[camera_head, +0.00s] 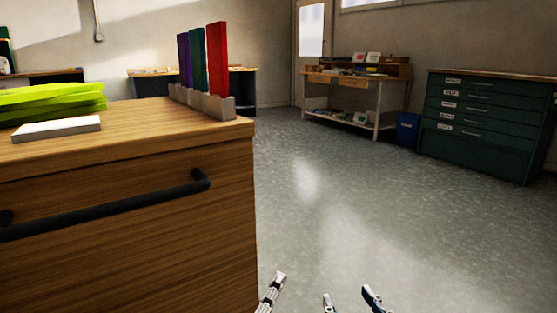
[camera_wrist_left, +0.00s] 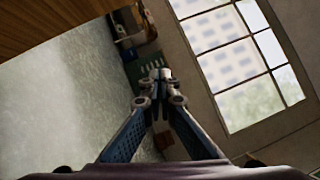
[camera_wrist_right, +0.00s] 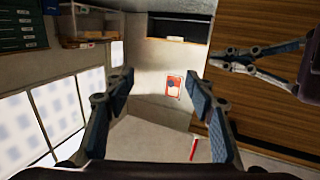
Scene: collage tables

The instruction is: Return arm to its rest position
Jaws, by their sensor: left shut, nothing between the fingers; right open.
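My left gripper (camera_head: 278,277) shows at the bottom of the head view, just right of the wooden cabinet. Its fingertips meet with nothing between them in the left wrist view (camera_wrist_left: 160,75). It also shows at the right of the right wrist view (camera_wrist_right: 232,58), in front of the wood. My right gripper (camera_head: 349,296) is at the bottom of the head view, right of the left one. Its fingers stand apart and empty in the right wrist view (camera_wrist_right: 158,82). Most of both arms is out of the head view.
The wooden cabinet (camera_head: 120,230) with a black handle (camera_head: 110,206) fills the left side. On it are green sheets (camera_head: 50,102), a white block (camera_head: 57,129) and a rack (camera_head: 205,101) of upright coloured boards. Open floor (camera_head: 350,210) lies to the right, with green drawers (camera_head: 480,120) beyond.

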